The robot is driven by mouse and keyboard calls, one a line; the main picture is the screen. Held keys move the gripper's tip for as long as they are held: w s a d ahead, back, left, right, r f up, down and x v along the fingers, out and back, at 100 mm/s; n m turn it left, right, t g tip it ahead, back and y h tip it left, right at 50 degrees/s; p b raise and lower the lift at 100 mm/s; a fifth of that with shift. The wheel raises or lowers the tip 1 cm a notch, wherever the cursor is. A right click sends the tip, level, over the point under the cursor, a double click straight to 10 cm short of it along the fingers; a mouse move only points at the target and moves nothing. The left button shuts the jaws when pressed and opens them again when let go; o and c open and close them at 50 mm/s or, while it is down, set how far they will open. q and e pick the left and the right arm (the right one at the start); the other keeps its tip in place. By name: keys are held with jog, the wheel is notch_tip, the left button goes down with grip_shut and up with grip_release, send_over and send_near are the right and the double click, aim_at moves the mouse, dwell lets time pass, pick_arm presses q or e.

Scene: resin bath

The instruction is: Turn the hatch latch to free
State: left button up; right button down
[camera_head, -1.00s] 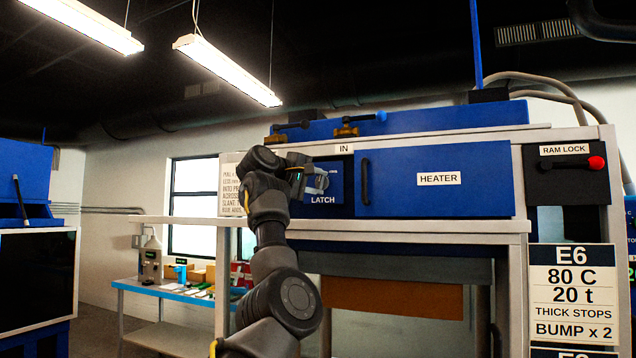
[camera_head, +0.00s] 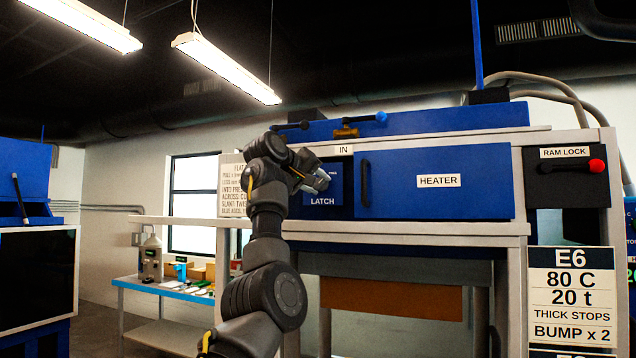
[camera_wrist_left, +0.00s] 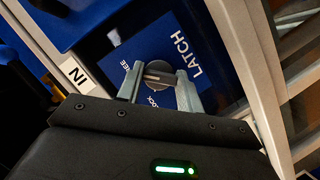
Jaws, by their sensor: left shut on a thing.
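The hatch latch is a round dark grey knob (camera_wrist_left: 157,74) on a small blue panel lettered LATCH (camera_head: 323,200), left of the heater door. My left gripper (camera_wrist_left: 159,86) is shut on the knob, with one finger on each side of it. The wrist view is tilted against the panel. A light mark shows on the knob's face. Small lettering beside the knob is partly hidden by the fingers and knob. In the head view my left gripper (camera_head: 318,181) covers the knob. My right gripper is in neither view.
The blue heater door (camera_head: 435,180) with a dark vertical handle is just right of the latch. An IN label (camera_head: 347,149) is above. A ram lock with a red knob (camera_head: 597,166) is at far right. A bench (camera_head: 165,288) stands at lower left.

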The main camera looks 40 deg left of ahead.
pick_arm(q)
jog(key=shift+r, duration=0.15)
jog(key=o, duration=1)
jog(key=shift+w, duration=0.15)
jog(key=shift+s+b, duration=0.3)
jog(key=b+v, duration=0.4)
jog(key=v, duration=0.6)
jog(key=shift+s+b, duration=0.15)
jog(key=shift+b, duration=0.15)
